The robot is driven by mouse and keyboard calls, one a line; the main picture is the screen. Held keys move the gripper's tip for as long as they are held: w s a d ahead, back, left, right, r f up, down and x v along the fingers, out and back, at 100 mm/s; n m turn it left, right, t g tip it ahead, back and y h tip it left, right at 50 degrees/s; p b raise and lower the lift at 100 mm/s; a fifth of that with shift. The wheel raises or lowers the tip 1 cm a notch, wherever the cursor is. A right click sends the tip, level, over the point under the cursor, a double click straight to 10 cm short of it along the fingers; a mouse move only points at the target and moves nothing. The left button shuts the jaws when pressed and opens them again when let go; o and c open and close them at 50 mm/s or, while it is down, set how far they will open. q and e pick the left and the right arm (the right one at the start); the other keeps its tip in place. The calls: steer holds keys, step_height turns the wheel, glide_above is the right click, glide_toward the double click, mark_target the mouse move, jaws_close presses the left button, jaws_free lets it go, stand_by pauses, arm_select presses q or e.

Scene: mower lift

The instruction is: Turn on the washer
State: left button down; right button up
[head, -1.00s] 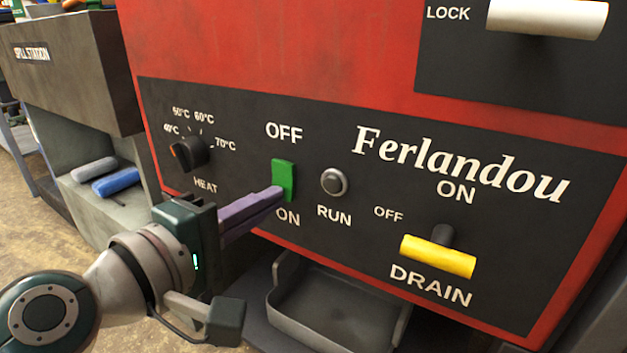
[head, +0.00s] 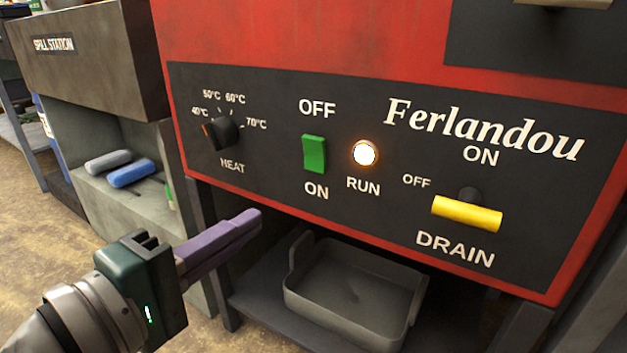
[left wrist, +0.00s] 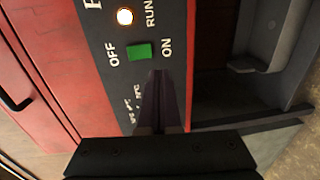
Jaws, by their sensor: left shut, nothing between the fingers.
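The red washer (head: 300,40) has a black control panel (head: 270,100). Its green rocker switch (head: 314,154) sits between the OFF label above and the ON label below. The round RUN lamp (head: 365,153) beside it glows. In the left wrist view the green switch (left wrist: 139,51) and lit lamp (left wrist: 125,16) also show. My left gripper (head: 256,217), with purple fingers, is shut and empty. It is apart from the switch, below and to its left in the head view. My right gripper is not in view.
A HEAT knob (head: 221,133) is left of the switch, and a yellow DRAIN handle (head: 466,214) is to the right. A grey tray (head: 350,315) lies beneath the panel. The spill station (head: 90,60) stands at left with grey and blue rolls.

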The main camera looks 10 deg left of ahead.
arm_select(q)
steer(key=v, duration=0.3)
steer(key=shift+s+f, duration=0.2)
steer(key=shift+f, duration=0.1)
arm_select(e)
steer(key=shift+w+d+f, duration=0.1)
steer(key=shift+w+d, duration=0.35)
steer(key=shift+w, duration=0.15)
arm_select(q)
steer(key=shift+r, duration=0.1)
